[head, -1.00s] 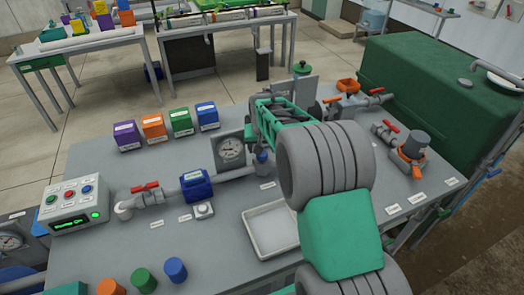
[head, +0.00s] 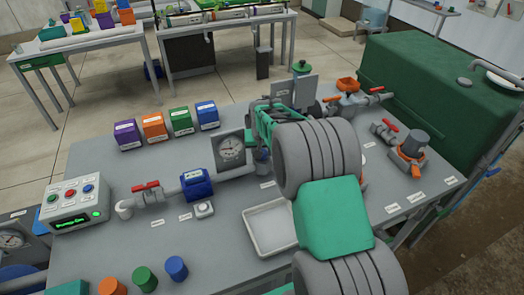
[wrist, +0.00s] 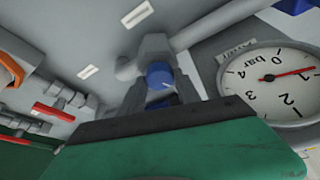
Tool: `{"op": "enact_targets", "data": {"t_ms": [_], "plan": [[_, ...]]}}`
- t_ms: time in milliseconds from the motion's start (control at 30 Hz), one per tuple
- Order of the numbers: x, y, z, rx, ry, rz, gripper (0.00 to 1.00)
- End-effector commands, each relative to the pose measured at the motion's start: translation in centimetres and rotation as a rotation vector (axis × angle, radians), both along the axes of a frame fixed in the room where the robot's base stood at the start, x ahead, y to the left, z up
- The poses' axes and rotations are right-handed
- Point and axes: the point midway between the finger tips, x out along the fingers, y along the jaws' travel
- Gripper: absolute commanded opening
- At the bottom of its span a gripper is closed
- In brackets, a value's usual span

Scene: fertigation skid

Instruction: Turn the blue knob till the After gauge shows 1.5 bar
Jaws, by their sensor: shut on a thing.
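The blue knob (wrist: 160,75) sits on a grey valve body on the pipe in the wrist view, with a pale mark on its face. In the head view it is mostly hidden behind my arm. My gripper (wrist: 165,98) is shut on the knob; its dark front edge and green housing hide the lower part of the grip. The gauge beside the knob (wrist: 268,80) shows at the right of the wrist view, its label upside down. Its red needle points close to 1 bar. The same gauge stands left of my arm in the head view (head: 231,148).
A blue meter body (head: 196,184) and a red-handled valve (head: 146,187) sit on the pipe at left. A white tray (head: 262,246) lies near my arm. Several coloured boxes (head: 154,126) stand behind. Another gauge (head: 10,240) is at the left edge.

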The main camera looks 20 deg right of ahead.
Motion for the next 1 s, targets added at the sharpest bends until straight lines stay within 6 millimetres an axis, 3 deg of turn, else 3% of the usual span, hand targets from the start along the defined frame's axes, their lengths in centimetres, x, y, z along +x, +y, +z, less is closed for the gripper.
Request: {"op": "enact_targets", "data": {"t_ms": [233, 667, 1000], "plan": [[0.0, 0.0, 0.03, 0.0, 0.0, 0.0, 0.0], [0.01, -0.13, -0.09, 0.0, -0.001, 0.076, 0.0], [-0.02, -0.35, -0.24, -0.001, -0.001, 0.33, 0.0]]}}
